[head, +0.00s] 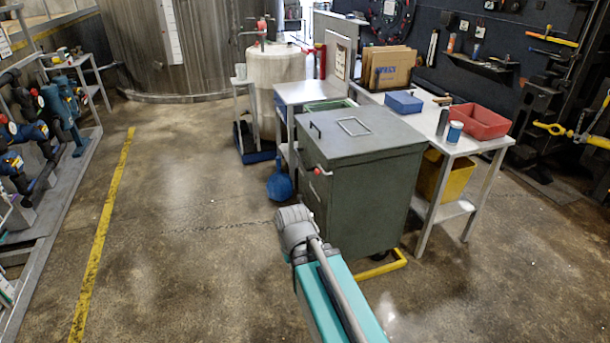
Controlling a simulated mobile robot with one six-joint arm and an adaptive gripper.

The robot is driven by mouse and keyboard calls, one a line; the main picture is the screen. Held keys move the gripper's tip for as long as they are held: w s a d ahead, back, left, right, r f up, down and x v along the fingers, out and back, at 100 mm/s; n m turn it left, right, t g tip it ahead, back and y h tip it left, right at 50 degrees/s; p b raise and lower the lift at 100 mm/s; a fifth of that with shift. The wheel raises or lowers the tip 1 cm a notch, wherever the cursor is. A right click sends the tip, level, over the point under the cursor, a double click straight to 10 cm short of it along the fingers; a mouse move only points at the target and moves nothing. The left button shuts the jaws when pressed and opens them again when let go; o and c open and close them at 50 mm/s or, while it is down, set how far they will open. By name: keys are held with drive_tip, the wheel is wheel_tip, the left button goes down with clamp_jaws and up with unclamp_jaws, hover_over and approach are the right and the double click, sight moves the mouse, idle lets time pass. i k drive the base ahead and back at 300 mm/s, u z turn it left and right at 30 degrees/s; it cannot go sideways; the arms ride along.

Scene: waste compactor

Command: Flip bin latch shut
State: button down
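The grey-green bin (370,205) stands at the middle of the head view. Its flat lid (380,140) looks closed, with a dark handle and a pale rectangular frame on top. A small latch lever with a red knob (318,171) is on the bin's left-facing side, just below the lid. I cannot tell from this distance whether the latch is engaged. My teal arm reaches up from the bottom, and its grey joint is in front of the bin's lower left, below the latch in the picture. My gripper cannot be made out.
A workbench (465,148) with a red tray (478,122), blue box (403,102) and cardboard box (388,68) stands behind and right of the bin. A yellow floor bar (384,267) juts from the bin's base. A blue round object (279,186) is left of it.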

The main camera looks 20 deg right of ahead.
sight(316, 172)
drive_tip(key=i, duration=0.9)
drive_tip(key=z, duration=0.05)
